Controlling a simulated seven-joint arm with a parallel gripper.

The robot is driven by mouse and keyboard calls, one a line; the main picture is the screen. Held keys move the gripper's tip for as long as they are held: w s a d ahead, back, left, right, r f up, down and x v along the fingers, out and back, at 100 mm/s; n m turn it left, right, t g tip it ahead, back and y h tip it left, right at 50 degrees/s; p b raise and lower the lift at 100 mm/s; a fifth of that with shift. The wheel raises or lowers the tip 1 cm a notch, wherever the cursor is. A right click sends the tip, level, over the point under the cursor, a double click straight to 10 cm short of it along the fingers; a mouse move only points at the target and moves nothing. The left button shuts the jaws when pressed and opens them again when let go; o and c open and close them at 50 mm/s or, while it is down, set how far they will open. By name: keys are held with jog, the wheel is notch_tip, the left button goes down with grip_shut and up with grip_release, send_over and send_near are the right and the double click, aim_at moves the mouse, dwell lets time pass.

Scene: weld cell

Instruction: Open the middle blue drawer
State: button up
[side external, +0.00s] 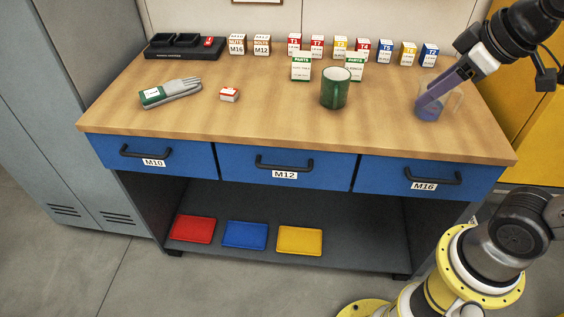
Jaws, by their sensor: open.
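The middle blue drawer (320,163), labelled M12, is shut and flush with the bench front. Its dark bar handle (284,166) is clear and unobstructed. My gripper (436,104) is open at the right end of the bench, pointing down and to the left, over the wooden top. It is well to the right of the M12 handle and higher than it, and touches no drawer. Bluish-purple and see-through shapes at its tip make the fingers hard to make out.
Blue drawers M10 (180,160) and M16 (385,174) flank the middle one, both shut. A green mug (335,90), gloves (170,93) and small boxes (301,68) stand on the wooden top (260,125). Trays (244,235) lie on the lower shelf.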

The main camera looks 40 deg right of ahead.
jog(key=w+a+n+g, duration=0.1)
jog(key=w+a+n, duration=0.15)
jog(key=w, duration=0.75)
jog(key=n+g+h, duration=0.1)
jog(key=n+g, duration=0.2)
jog(key=n, duration=0.1)
send_over(283, 167)
jog(key=s+a, duration=0.2)
jog(key=s+a+f+x, duration=0.1)
jog(key=s+a+x, duration=0.15)
jog(key=x, duration=2.65)
jog(key=shift+s+d, duration=0.2)
jog(key=shift+s, duration=0.15)
grip_shut()
